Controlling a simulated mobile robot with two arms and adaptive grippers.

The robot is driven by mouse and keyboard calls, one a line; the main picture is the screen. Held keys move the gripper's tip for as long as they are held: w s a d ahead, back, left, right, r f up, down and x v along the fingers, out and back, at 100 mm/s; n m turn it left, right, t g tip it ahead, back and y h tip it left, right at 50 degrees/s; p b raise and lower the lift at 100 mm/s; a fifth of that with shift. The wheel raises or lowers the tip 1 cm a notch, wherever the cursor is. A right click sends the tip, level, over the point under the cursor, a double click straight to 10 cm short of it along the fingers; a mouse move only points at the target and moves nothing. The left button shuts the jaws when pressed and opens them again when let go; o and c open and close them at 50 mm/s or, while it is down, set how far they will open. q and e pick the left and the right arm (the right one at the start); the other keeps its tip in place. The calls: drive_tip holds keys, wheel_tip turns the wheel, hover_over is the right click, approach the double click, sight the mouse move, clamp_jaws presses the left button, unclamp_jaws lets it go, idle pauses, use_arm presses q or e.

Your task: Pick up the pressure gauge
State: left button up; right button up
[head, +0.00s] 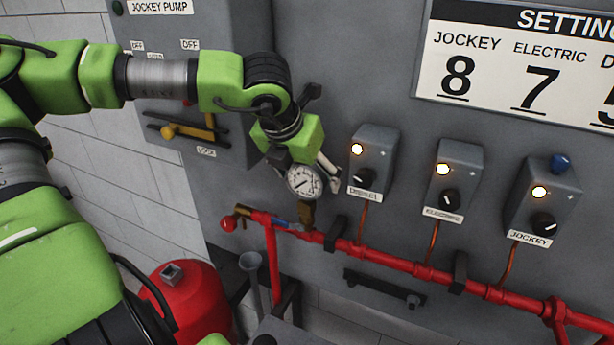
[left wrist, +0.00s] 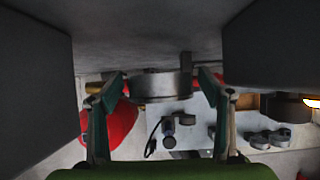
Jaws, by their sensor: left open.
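The pressure gauge (head: 303,182), round with a white dial, stands upright on a short brass stem at the left end of the red pipe. My left gripper (head: 306,168) is open right behind and above it, with one finger showing to the right of the dial. In the left wrist view, the gauge (left wrist: 160,86) is a grey cylinder seen from above, between the two spread fingers of the left gripper (left wrist: 160,92). A small gap shows on each side. The far finger is partly hidden in the head view. My right gripper is in neither view.
The red pipe (head: 390,263) runs right along the grey panel, with a valve handle (head: 275,219) by the gauge. Control boxes (head: 373,165) stand to the right. A switch cabinet (head: 205,75) is behind my left arm. A red tank (head: 186,300) stands below left.

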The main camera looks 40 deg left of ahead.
use_arm(q)
drive_tip(key=shift+s, duration=0.1)
drive_tip(key=shift+c, duration=1.2)
drive_tip(key=c, duration=1.1)
drive_tip(key=shift+r, duration=0.1)
